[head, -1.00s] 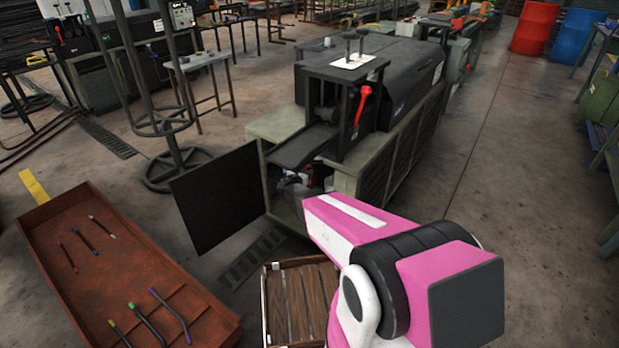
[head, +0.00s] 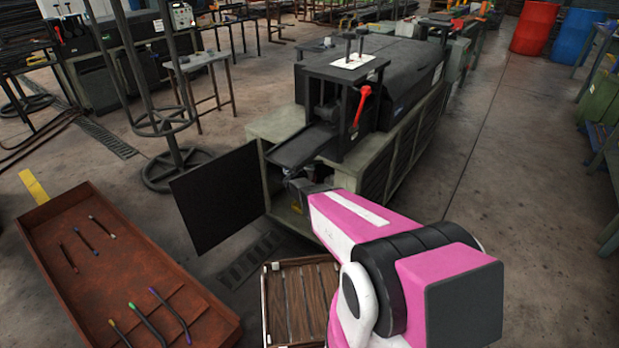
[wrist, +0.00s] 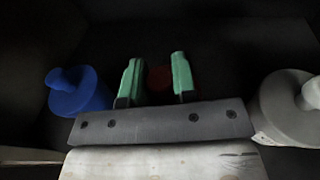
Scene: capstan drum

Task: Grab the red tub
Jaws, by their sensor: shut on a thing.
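In the wrist view, the red tub (wrist: 158,78) is a dim, dark red round shape between the two green fingers of my gripper (wrist: 157,60). My gripper is shut on it. The gripper's dark palm bar hides the tub's near part, and deep shadow blurs its outline. In the head view, my pink and white arm reaches into the open cabinet (head: 262,128) under the black machine. The red tub cannot be made out there.
A blue tub (wrist: 82,92) stands close to the left of my fingers, and a grey tub (wrist: 285,105) stands to the right. The cabinet's black door (head: 220,198) hangs open at the left. A wooden crate (head: 302,262) and a rusty tray (head: 130,255) lie on the floor in front.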

